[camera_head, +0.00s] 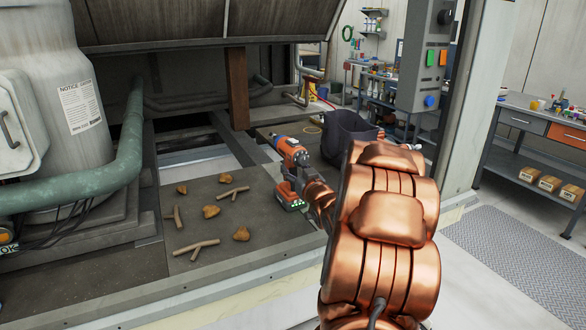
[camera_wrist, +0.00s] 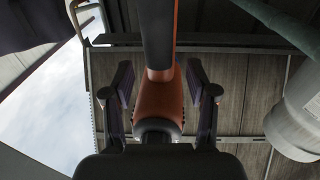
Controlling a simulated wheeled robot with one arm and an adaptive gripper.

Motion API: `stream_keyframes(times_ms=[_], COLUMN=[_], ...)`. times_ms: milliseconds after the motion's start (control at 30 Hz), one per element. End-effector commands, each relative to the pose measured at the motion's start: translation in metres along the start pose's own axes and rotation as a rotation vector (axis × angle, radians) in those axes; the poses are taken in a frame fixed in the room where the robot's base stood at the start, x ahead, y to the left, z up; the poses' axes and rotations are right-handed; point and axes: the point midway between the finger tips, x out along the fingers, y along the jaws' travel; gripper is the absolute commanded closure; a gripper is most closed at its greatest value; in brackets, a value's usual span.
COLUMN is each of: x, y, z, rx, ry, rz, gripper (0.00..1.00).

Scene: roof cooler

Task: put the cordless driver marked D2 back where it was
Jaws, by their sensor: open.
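An orange and dark cordless driver (camera_head: 294,152) is upright at the right part of the deck in the head view, battery end down. I cannot read a D2 mark on it. It also shows in the wrist view (camera_wrist: 158,102), running between the two fingers. My gripper (camera_wrist: 160,72) is open, with one dark finger on each side of the driver and a visible gap to each. I cannot tell whether the driver's base touches the deck.
Sticks (camera_head: 196,247) and several brown lumps (camera_head: 211,211) lie on the dark deck (camera_head: 150,262) left of the driver. A dark open bag (camera_head: 347,132) stands behind it. A green pipe (camera_head: 118,160) and a grey housing are at left. A rectangular opening lies behind the deck.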

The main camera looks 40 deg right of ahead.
Motion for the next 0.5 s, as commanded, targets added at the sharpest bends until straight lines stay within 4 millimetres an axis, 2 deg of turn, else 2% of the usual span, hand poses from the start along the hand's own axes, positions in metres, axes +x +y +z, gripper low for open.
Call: stream_keyframes(times_ms=[400,500], x=[-0.068,-0.079], y=[0.001,0.001], z=[0.0,0.004], rx=[-0.001,0.0], ry=[0.001,0.003], rz=[0.003,0.002], gripper=[0.42,0.42])
